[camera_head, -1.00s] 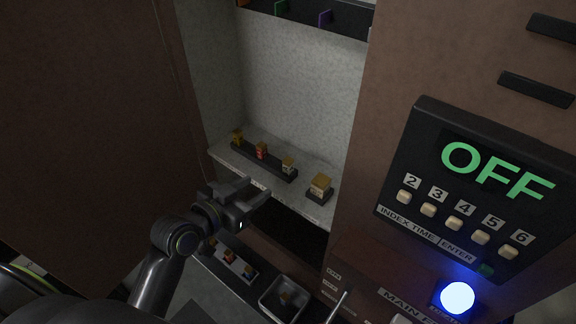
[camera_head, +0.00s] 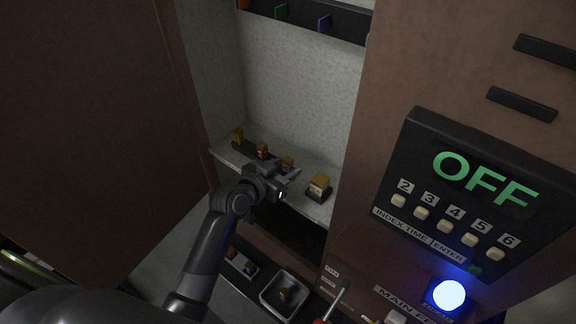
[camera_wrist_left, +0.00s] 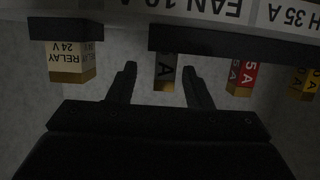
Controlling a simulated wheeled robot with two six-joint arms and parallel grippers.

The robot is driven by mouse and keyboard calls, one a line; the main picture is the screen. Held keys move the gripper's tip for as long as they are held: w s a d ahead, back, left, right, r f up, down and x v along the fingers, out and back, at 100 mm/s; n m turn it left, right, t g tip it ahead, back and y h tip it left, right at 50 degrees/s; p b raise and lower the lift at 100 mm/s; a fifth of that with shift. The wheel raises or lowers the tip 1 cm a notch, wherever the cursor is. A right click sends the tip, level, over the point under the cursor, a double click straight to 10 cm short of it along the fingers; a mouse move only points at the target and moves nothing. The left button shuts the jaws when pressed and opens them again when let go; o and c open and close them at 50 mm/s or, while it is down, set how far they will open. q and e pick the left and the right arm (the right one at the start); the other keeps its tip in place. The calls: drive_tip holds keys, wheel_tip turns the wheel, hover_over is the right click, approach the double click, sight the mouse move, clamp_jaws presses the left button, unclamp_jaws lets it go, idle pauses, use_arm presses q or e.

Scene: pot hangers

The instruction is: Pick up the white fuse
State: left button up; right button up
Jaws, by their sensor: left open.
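My right gripper is not in view.
A red fuse (camera_head: 262,151) and a yellow fuse (camera_head: 238,136) share the strip. A relay block (camera_head: 319,184) stands on its own base to the right. Below are a square tray (camera_head: 265,296) and a panel with a lit button (camera_head: 450,295).

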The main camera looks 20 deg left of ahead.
sight(285, 165)
use_arm(q)
drive_tip(key=shift+a+p+x, duration=0.2)
drive_tip(key=shift+p+x, duration=0.25)
drive_tip(key=shift+x, duration=1.6)
drive_tip(key=shift+w+r, duration=0.1)
clamp_jaws()
